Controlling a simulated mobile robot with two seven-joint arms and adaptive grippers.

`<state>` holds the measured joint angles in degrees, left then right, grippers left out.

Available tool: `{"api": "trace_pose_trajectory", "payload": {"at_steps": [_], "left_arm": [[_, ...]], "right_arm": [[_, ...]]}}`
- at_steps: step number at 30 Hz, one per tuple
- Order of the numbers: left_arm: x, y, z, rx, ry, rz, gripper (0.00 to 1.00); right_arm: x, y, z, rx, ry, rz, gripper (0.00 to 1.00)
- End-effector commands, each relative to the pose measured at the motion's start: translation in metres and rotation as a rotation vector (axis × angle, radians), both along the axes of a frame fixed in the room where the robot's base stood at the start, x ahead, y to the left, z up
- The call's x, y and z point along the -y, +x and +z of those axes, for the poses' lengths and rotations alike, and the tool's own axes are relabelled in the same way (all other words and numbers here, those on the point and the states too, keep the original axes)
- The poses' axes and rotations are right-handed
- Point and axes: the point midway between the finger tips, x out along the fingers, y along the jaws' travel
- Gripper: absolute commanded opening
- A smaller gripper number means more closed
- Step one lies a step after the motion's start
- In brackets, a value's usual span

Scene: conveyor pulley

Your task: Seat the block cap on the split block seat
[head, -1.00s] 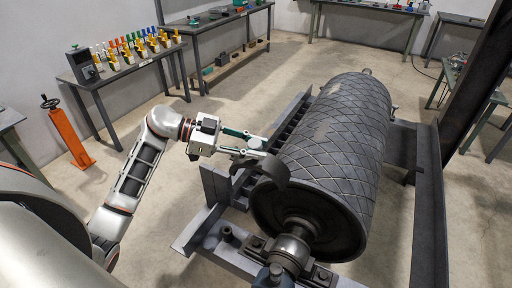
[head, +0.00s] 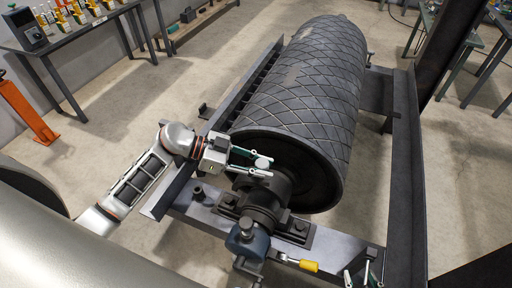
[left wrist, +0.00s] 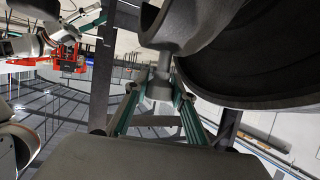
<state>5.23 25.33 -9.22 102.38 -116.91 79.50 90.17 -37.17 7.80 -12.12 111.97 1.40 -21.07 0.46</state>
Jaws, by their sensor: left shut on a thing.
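The dark, arched block cap (left wrist: 185,25) hangs from my left gripper (left wrist: 160,80), whose fingers are shut on its pale stem. In the head view my left gripper (head: 262,162) holds the cap beside the near end of the large drum, over the shaft. The split block seat (head: 262,217) sits on the near cross beam under the shaft. Cap, shaft and seat overlap in the head view, and I cannot tell whether cap and seat touch. My right gripper (head: 359,268) is at the bottom right edge, fingers apart and empty.
The ribbed drum (head: 310,85) fills the middle, close to the cap. Steel frame rails (head: 405,180) flank it. A blue part (head: 247,240) and a yellow handle (head: 302,265) are at the near beam. A table with tools (head: 70,45) stands back left.

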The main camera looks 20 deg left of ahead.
Motion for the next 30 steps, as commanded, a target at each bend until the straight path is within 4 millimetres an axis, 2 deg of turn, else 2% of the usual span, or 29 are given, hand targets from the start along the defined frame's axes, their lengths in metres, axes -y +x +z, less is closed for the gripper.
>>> {"api": "trace_pose_trajectory", "payload": {"at_steps": [8,23,30], "left_arm": [[0.010,-0.007,-0.013,-0.012,-0.010,-0.007,0.00],[0.011,-0.007,-0.012,-0.011,-0.009,-0.008,0.00],[0.011,-0.007,-0.010,-0.004,-0.007,-0.007,0.00]], "right_arm": [[-0.003,0.001,-0.001,0.007,0.005,0.004,0.40],[0.000,0.000,-0.002,0.004,0.000,0.002,0.40],[0.000,0.002,0.007,0.005,-0.001,0.002,0.40]]}}
